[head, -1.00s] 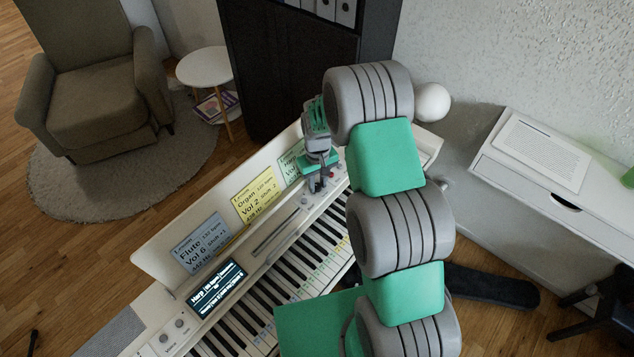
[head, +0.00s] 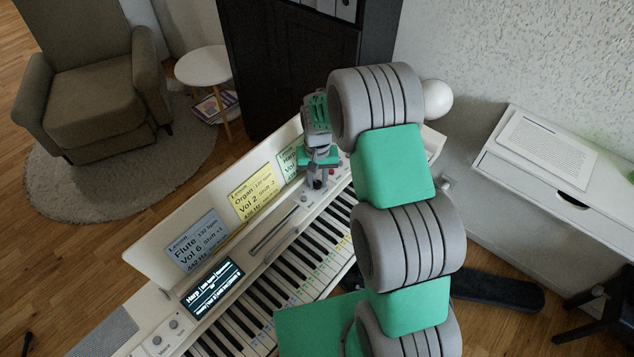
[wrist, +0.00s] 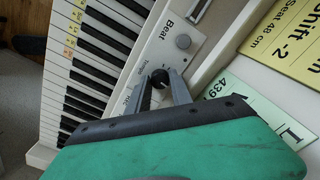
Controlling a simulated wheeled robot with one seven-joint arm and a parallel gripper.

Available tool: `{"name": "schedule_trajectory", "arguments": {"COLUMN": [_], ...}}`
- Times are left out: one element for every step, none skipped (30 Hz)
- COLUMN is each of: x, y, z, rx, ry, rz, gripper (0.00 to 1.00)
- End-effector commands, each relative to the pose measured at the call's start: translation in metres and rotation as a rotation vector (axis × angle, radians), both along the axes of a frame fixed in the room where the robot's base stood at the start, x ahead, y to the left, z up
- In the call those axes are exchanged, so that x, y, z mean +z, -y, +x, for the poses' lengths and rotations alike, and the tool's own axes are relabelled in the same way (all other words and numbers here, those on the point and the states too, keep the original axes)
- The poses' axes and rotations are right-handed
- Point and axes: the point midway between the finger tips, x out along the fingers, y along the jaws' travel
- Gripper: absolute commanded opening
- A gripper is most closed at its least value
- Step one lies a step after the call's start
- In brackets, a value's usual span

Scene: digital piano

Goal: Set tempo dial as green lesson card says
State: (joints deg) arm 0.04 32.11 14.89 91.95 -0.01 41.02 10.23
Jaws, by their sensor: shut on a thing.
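My gripper (head: 317,182) is at the far right end of the piano's control panel. In the wrist view its two fingers (wrist: 162,88) are closed around a small dark knob (wrist: 159,77), with a faint small label beside it that may read Tempo. The knob's pointer and setting are hard to see between the fingers. The green lesson card (head: 289,166) leans on the music rest behind my gripper, partly hidden by it.
A grey knob (wrist: 183,41) labelled Beat is close to the gripped knob. A yellow card (head: 254,193) and a blue card (head: 197,240) stand further left on the rest. The lit display (head: 213,288) reads Harp, with small unreadable text. Piano keys (head: 300,262) run along the front.

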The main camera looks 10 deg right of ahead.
Motion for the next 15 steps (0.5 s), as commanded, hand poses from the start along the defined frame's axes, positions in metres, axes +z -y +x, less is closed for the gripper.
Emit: {"name": "schedule_trajectory", "arguments": {"x": [-0.0014, -0.0012, -0.0011, -0.0010, -0.0010, -0.0009, -0.0009, -0.0008, -0.0007, -0.0006, -0.0005, -0.0004, -0.0003, -0.0002, -0.0002], "y": [-0.0001, -0.0001, -0.0001, -0.0001, -0.0001, -0.0001, -0.0001, -0.0001, -0.0002, -0.0002, -0.0002, -0.0002, -0.0002, -0.0002, -0.0002], "z": [0.0001, 0.0001, -0.0001, -0.0003, -0.0004, -0.0006, -0.0007, -0.0008, -0.0009, -0.0009, -0.0010, -0.0010, -0.0010, -0.0010, -0.0011], "rx": [-0.021, -0.034, -0.051, -0.061, -0.070, -0.082, -0.088, -0.094, -0.100, -0.104, -0.106, -0.109, -0.110, -0.110, -0.111], "ry": [0.001, 0.001, 0.000, 0.000, -0.001, -0.001, -0.002, -0.002, -0.002, -0.002, -0.003, -0.003, -0.003, -0.003, -0.003], "rz": [0.000, 0.000, 0.000, 0.000, 0.000, 0.000, 0.000, 0.000, -0.001, -0.001, 0.000, 0.000, 0.000, 0.000, 0.000], "gripper": [0.00, 0.00, 0.00, 0.00, 0.00, 0.00, 0.00, 0.00, 0.00, 0.00, 0.00, 0.00, 0.00, 0.00, 0.00]}}
